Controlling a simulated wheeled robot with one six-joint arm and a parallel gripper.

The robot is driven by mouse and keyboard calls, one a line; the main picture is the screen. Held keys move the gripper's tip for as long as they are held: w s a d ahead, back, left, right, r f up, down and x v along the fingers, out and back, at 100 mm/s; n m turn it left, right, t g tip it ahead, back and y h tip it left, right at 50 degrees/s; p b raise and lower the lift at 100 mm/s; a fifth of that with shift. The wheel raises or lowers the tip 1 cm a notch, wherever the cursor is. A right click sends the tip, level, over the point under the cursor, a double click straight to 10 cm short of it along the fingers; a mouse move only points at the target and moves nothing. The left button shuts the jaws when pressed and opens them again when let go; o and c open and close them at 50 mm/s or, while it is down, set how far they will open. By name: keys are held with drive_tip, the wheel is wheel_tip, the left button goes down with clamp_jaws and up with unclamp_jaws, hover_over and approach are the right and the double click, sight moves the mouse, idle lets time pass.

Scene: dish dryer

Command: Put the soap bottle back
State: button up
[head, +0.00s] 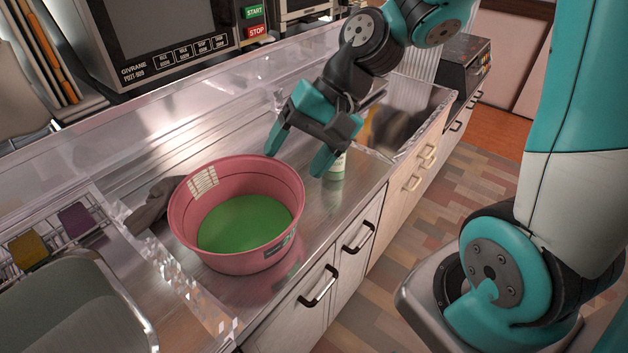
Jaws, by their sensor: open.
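A small pale bottle with a green label (337,169), which looks like the soap bottle, stands on the metal counter near its front edge. Most of its upper part is hidden behind my gripper. My gripper (296,160) is open, with its two teal fingers pointing down over the counter. The right finger overlaps the bottle in the picture; I cannot tell whether they touch. Nothing shows between the fingers.
A pink basin (236,262) with green inside stands on the counter (345,206), left of the bottle. A grey glove or cloth (150,206) lies behind it. A wire rack with sponges (76,219) is at the left. Cabinets with handles (318,285) are below.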

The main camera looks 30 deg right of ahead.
drive_tip(key=s+a+r+n+g+h, duration=0.1)
drive_tip(key=s+a+r+n+h, duration=0.2)
drive_tip(key=s+n, duration=0.8)
drive_tip(key=shift+s+a+r+n, duration=0.3)
drive_tip(key=shift+a+r+n, duration=0.1)
drive_tip(key=shift+a+r, duration=0.5)
drive_tip(key=shift+r, duration=0.1)
